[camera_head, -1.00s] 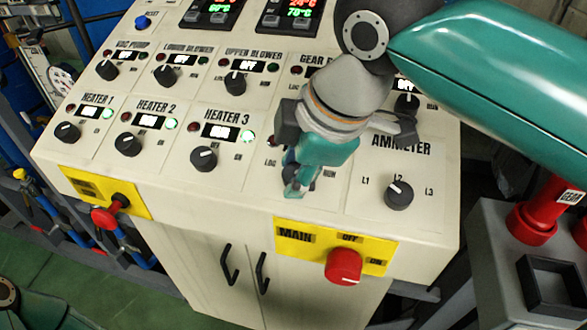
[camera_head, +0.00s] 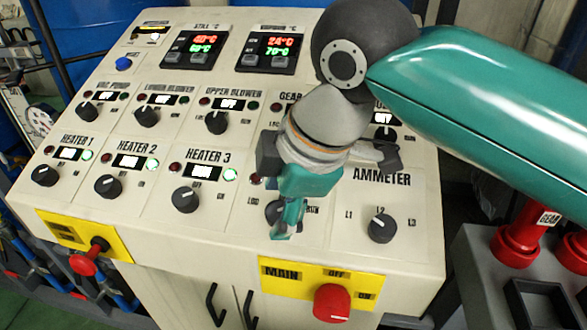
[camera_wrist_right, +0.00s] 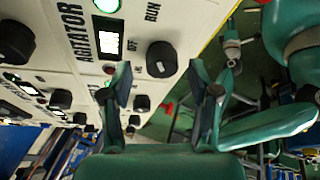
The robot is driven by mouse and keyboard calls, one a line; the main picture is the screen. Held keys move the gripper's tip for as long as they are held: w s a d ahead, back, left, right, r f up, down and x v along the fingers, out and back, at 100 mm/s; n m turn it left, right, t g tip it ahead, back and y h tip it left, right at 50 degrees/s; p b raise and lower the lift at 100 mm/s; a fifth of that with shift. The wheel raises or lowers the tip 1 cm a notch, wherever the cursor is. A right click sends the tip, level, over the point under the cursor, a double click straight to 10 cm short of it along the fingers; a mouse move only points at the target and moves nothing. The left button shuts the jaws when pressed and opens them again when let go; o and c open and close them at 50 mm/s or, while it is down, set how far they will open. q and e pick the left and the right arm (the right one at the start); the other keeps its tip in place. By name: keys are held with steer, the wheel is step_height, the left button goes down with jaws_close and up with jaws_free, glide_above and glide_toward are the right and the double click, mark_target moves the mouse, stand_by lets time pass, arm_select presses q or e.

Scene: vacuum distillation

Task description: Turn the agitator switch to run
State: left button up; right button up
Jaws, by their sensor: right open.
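The agitator switch is a black knob (camera_wrist_right: 162,57) on the sloped cream panel. In the head view the knob (camera_head: 274,212) is partly covered by my right gripper. The "AGITATOR" label (camera_wrist_right: 72,32) and "RUN" mark (camera_wrist_right: 152,12) show in the right wrist view. My right gripper (camera_head: 284,218) is open over the front row of the panel. In the right wrist view its two fingertips (camera_wrist_right: 159,78) lie on either side of the knob in the picture. I cannot tell whether they touch it. The knob's exact setting is unclear. My left gripper is not in view.
The heater 3 knob (camera_head: 185,199) is left of my gripper and the ammeter knob (camera_head: 381,228) is right. Below are a red main switch (camera_head: 332,302) and a red emergency button (camera_head: 86,262). A grey box (camera_head: 510,270) with red fittings stands at the right.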

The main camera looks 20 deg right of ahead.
steer(key=v, duration=1)
steer(key=shift+s+r, duration=0.15)
steer(key=shift+r, duration=0.1)
steer(key=shift+d, duration=0.1)
